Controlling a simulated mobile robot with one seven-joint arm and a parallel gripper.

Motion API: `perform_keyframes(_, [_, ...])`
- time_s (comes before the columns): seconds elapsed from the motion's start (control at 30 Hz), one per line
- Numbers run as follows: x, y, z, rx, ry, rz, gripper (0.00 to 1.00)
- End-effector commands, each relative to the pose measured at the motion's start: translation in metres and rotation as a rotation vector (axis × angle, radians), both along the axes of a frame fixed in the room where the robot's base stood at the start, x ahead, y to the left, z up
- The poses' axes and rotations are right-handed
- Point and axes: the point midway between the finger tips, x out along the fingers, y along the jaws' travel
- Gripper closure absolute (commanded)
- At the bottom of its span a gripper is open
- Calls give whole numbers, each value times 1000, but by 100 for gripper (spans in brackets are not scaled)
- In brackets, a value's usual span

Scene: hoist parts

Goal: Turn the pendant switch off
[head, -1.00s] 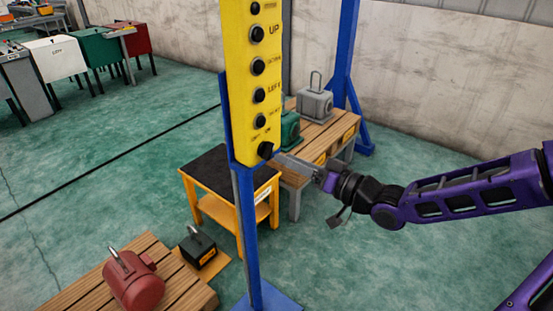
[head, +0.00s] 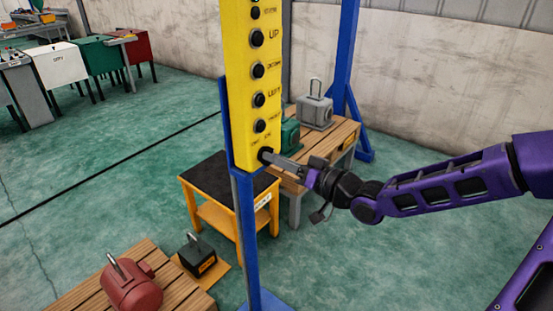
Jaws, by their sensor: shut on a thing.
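The yellow pendant (head: 241,95) hangs upright on a blue post, with a column of black buttons. The black rotary switch (head: 265,155) sits at its bottom, below the lowest button. My gripper (head: 274,158) reaches in from the right, with its fingers level with the switch and shut on it. The fingers partly cover the switch, so its exact turn angle cannot be read.
A blue post (head: 247,240) stands under the pendant. Behind are a yellow cart (head: 232,212) with a black top and a wooden bench (head: 338,140) holding grey and green machines. A red motor (head: 133,288) lies on a pallet at the lower left.

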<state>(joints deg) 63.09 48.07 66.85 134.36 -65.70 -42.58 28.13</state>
Motion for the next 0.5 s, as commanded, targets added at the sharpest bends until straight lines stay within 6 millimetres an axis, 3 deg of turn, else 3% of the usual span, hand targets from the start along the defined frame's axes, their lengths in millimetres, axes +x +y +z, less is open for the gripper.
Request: perform_keyframes(0.5, [0, 1, 0, -42, -53, 1, 100])
